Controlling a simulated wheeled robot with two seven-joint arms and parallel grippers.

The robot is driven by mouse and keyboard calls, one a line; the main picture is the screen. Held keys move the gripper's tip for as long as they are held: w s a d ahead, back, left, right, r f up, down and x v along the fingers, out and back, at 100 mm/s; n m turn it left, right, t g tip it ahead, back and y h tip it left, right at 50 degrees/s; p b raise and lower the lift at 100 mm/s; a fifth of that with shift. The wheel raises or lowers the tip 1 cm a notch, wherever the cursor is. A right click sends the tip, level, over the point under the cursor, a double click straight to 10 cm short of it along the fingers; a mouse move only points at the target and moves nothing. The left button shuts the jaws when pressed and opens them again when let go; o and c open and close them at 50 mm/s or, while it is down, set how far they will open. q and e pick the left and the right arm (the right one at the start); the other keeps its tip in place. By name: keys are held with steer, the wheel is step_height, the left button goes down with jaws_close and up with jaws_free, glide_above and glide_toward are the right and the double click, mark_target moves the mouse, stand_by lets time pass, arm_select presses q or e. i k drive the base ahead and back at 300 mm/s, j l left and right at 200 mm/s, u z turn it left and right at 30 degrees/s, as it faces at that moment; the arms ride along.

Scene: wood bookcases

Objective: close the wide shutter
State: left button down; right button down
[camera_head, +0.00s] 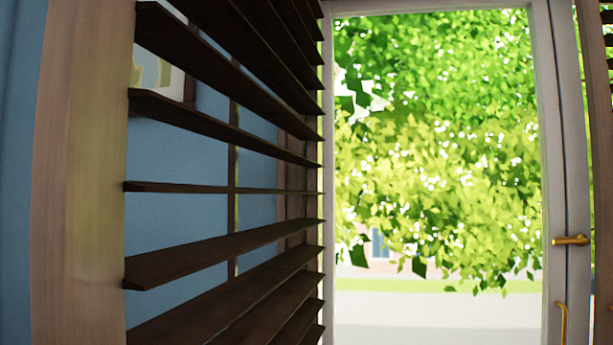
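A louvred shutter (215,254) fills the left of the head view. It has dark brown tilted slats and a pale wood upright (80,180) on its near side. It stands swung out at an angle to the window (430,150), leaving the glass uncovered. Blue wall shows through the gaps between its slats. Part of a second shutter (597,130) with dark slats shows at the right edge, mostly out of frame. Neither of my grippers is in view.
The window has a pale grey frame (551,120) with a brass handle (571,240) and another brass fitting (562,322) below it. Green leaves show outside. A blue wall (15,170) is at the far left. No loose object shows in front of the glass.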

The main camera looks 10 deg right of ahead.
mark_target(80, 273)
steer(key=i+j+z, duration=0.15)
steer(key=j+z, duration=0.2)
steer(key=i+j+z, duration=0.15)
steer(key=z, duration=0.2)
steer(key=i+j+z, duration=0.1)
steer(key=j+z, duration=0.2)
steer(key=j, duration=0.15)
steer(key=j+z, duration=0.35)
